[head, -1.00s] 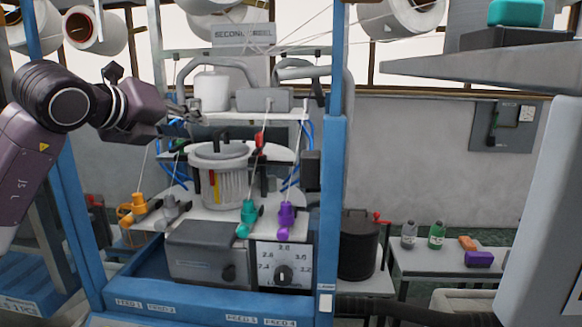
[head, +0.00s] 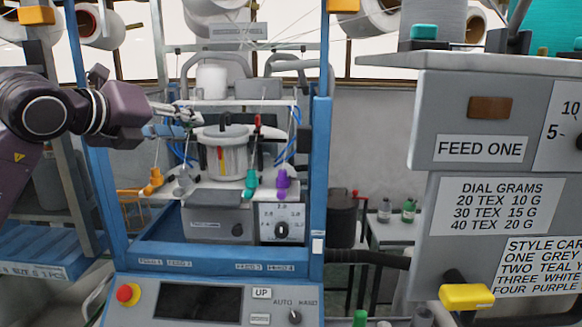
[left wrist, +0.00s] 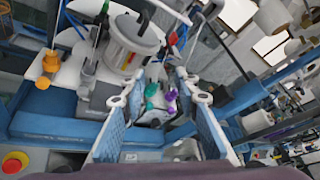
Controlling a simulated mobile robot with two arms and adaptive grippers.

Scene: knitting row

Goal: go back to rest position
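My left gripper (head: 188,116) reaches in from the left in the head view, in front of the upper left part of the blue-framed knitting machine (head: 319,165). In the left wrist view my left gripper (left wrist: 158,90) has its two fingers well apart, with nothing held between them. Beyond the gap are the teal feed piece (left wrist: 151,94) and the purple feed piece (left wrist: 171,100). My right gripper is not in view.
A grey panel (head: 435,190) with feed and dial labels stands close at right. An orange feed piece (head: 152,180) sits on the machine's left. A control console with a red stop button (head: 128,294) is at the front.

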